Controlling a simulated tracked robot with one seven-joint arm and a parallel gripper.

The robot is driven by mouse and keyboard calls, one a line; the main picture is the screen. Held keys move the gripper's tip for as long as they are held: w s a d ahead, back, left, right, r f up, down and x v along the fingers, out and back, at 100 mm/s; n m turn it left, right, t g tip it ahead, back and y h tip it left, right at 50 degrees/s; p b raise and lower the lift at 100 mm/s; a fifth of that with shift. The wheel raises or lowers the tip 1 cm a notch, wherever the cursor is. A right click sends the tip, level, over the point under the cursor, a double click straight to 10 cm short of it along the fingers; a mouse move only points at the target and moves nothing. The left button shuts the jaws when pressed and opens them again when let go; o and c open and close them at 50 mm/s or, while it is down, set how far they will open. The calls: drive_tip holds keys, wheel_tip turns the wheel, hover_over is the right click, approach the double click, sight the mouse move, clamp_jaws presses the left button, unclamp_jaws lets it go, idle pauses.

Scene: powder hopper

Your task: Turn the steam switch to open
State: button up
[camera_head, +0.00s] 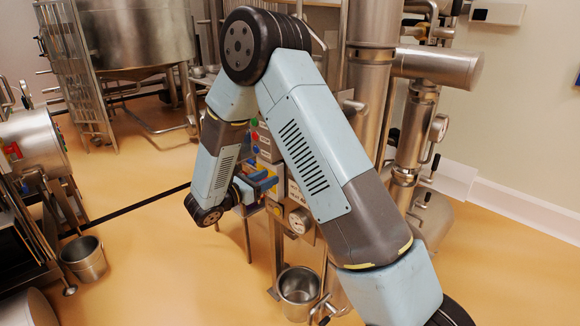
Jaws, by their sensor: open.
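My arm crosses the middle of the view, and my gripper (264,181) is at its end, small, in front of a control panel (265,152). Its blue fingers point right toward the panel and look apart, with nothing seen between them. The panel carries small green, red and blue buttons on its upper part. A yellow part shows just behind the fingers. I cannot single out the steam switch, because my gripper and arm cover part of the panel. Whether the fingers touch the panel cannot be told.
Steel pipes (408,140) stand at right. A large vessel (138,35) stands at back left. Another bucket (84,258) stands at left beside machinery. The orange floor (160,275) is open between.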

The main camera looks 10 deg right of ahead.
drive_tip(key=x, duration=1.1)
clamp_jaws()
